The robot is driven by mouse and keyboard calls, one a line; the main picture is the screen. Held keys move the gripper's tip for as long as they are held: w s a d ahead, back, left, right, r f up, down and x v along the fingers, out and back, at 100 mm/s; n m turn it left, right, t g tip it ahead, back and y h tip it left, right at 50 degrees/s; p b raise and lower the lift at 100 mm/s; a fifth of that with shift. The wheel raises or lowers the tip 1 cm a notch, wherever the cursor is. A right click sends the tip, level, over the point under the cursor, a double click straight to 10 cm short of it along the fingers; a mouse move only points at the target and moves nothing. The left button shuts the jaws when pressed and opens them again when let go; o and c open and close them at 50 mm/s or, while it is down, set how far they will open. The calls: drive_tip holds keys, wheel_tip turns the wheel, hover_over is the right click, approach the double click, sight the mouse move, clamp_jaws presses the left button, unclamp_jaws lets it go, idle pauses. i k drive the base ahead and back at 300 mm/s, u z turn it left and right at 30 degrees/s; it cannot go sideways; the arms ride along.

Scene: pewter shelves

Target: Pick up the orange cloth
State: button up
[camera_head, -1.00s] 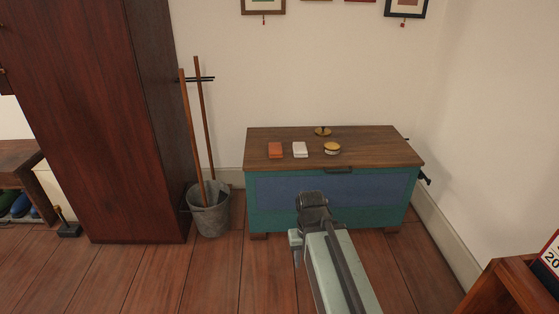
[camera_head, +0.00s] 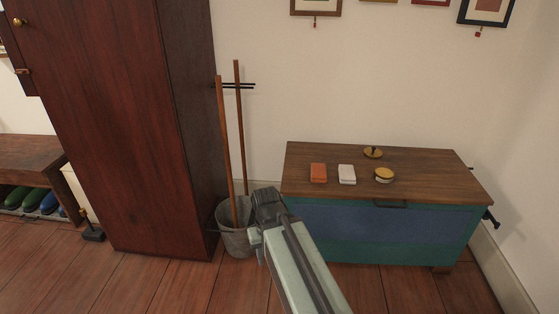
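The orange cloth (camera_head: 318,173) lies folded on the left part of the wooden lid of a blue-green chest (camera_head: 420,170). A white folded cloth (camera_head: 347,174) lies just right of it, a small gap between them. My arm reaches up from the bottom of the view, and its end (camera_head: 268,203) is in front of the chest's left corner, left of and lower in the picture than the orange cloth, apart from it. The gripper's fingers cannot be made out, so I cannot tell whether it is open or shut.
A round yellow-topped tin (camera_head: 384,174) and a small brass object (camera_head: 373,152) also stand on the lid. A metal bucket (camera_head: 236,243) with two wooden poles stands left of the chest, beside a tall dark wardrobe (camera_head: 130,130). The wooden floor in front is clear.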

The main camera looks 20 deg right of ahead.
sight(319, 175)
drive_tip(key=u, duration=0.25)
drive_tip(key=i, duration=0.95)
drive_tip(key=u, duration=0.1)
drive_tip(key=k, duration=0.7)
drive_tip(key=u, duration=0.4)
drive_tip(key=i, duration=0.2)
drive_tip(key=z, duration=0.25)
